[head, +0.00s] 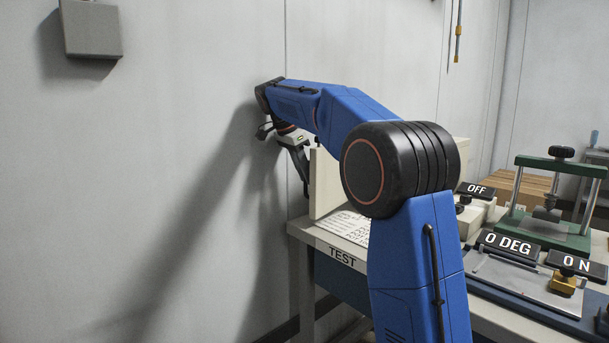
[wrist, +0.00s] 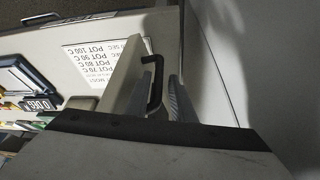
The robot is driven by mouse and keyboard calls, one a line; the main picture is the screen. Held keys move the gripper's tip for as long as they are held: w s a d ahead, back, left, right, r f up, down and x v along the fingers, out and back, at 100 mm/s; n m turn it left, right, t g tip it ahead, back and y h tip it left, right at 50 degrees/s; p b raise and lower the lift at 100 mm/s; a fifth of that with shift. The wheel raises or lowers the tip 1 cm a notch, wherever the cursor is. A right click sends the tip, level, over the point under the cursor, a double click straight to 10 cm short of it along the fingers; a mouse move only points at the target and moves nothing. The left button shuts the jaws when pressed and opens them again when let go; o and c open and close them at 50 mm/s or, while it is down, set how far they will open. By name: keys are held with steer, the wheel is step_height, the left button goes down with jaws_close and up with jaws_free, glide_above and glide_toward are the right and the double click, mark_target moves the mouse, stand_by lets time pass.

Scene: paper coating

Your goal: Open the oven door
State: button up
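The oven (head: 458,152) is a cream box on the bench, mostly hidden behind my arm in the head view. A cream upright panel (head: 323,182), which looks like its door, stands out at the bench's left end, apparently swung away from the oven body. In the wrist view the door (wrist: 122,72) carries a black bar handle (wrist: 156,72). My gripper (head: 304,182) hangs at the door's left side in the head view. In the wrist view its grey fingers (wrist: 160,82) are spread on either side of the handle, with a gap visible.
A printed sheet (head: 347,227) lies on the bench (head: 309,234) beside the door. Labelled stands, a metal plate (head: 512,278) and a green press (head: 553,165) occupy the right. A grey wall (head: 140,190) stands close behind my gripper. A grey box (head: 92,29) hangs on it.

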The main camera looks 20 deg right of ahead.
steer(key=v, duration=0.7)
steer(key=shift+r, duration=0.3)
steer(key=shift+a+f, duration=0.1)
steer(key=shift+a, duration=0.15)
